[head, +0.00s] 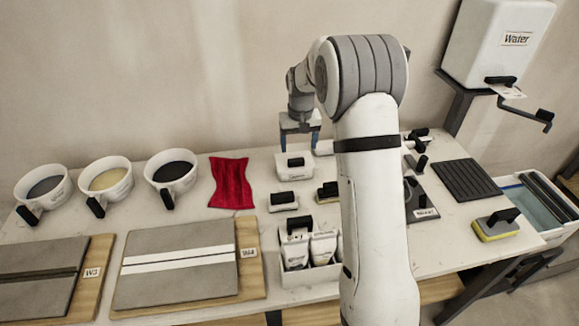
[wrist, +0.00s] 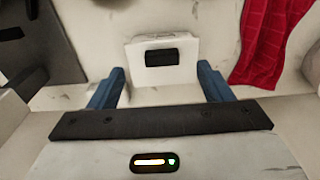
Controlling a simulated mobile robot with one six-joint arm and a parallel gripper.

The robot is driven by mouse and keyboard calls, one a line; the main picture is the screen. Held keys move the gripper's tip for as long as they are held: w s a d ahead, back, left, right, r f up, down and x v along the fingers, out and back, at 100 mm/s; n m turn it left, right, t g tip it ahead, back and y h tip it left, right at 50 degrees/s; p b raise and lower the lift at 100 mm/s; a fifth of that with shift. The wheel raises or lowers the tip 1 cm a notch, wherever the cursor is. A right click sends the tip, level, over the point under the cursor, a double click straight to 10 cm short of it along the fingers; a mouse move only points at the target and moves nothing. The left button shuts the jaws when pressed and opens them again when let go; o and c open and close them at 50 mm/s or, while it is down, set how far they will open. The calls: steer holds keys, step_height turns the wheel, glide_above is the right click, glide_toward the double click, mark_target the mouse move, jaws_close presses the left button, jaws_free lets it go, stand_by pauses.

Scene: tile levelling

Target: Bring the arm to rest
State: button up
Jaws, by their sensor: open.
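My gripper (head: 300,134) is over the back of the table, above a small white box with a black handle (head: 295,163). In the wrist view its two blue fingers (wrist: 160,86) are spread apart with nothing between them. The white box (wrist: 139,54) lies beyond the fingertips in that view, and I see no contact. My arm rises in front of the table and bends at the elbow, hiding part of the tabletop.
Three cups (head: 108,179), a red cloth (head: 231,182) and tile boards (head: 178,262) are on the left. A white bin of bags (head: 310,276) stands at the front. A black ribbed mat (head: 465,180), a yellow sponge float (head: 496,226) and a water tank (head: 494,40) are on the right.

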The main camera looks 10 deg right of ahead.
steer(key=shift+g, duration=0.6)
steer(key=w+f, duration=0.3)
steer(key=w, duration=0.1)
steer(key=shift+a+f, duration=0.1)
steer(key=shift+f, duration=0.25)
steer(key=s+r+t, duration=0.1)
steer(key=s+r, duration=1)
steer(key=s+r+t, duration=0.1)
steer(key=s+r, duration=0.1)
steer(key=s, duration=1.3)
steer(key=s+r+t, duration=0.1)
steer(key=s+r, duration=0.2)
steer(key=s, duration=1.1)
steer(key=shift+s+a, duration=0.15)
steer(key=shift+s, duration=0.25)
